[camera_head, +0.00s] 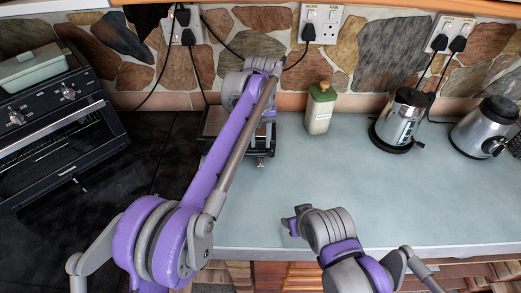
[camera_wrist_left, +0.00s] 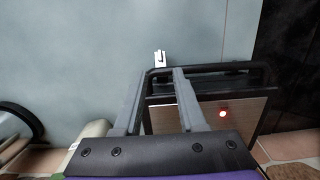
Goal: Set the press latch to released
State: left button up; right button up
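The press (camera_head: 212,124) is a low dark appliance at the back left of the counter, largely hidden behind my left arm in the head view. In the left wrist view the press (camera_wrist_left: 236,118) shows a black frame, a brownish panel and a lit red light. A small pale latch-like piece (camera_wrist_left: 160,58) sticks out at its edge; a small metal piece also shows in the head view (camera_head: 260,161). My left gripper (camera_wrist_left: 163,72) is open over the press, its fingertips close to that piece; contact cannot be told. My right gripper (camera_head: 291,222) is over the counter front, its opening unclear.
A kettle (camera_head: 402,120) and a silver appliance (camera_head: 484,127) stand farther right. A black oven (camera_head: 55,115) is at left. The counter's middle (camera_head: 340,170) is clear. Cords hang from wall sockets.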

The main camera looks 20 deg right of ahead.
pick_arm(q)
jog(key=r, duration=0.3)
jog(key=shift+w+r, duration=0.2)
jog(key=shift+r, duration=0.2)
jog(key=s+a+r+n+t+h, duration=0.15)
jog(key=s+a, duration=0.25)
jog(key=a, duration=0.6)
jog(key=s+a+t+y, duration=0.1)
jog(key=s+a+t, duration=0.15)
jog(key=a, duration=0.65)
jog(key=s+a+f+n+t, duration=0.1)
jog(key=s+a+f, duration=0.4)
jog(key=s, duration=0.3)
jog(key=s+a+f+n+t, duration=0.1)
jog(key=s+a+f, duration=0.5)
jog(key=s+a, duration=0.2)
jog(key=shift+s+a+t, duration=0.2)
jog(key=shift+s+t, duration=0.2)
jog(key=shift+s, duration=0.1)
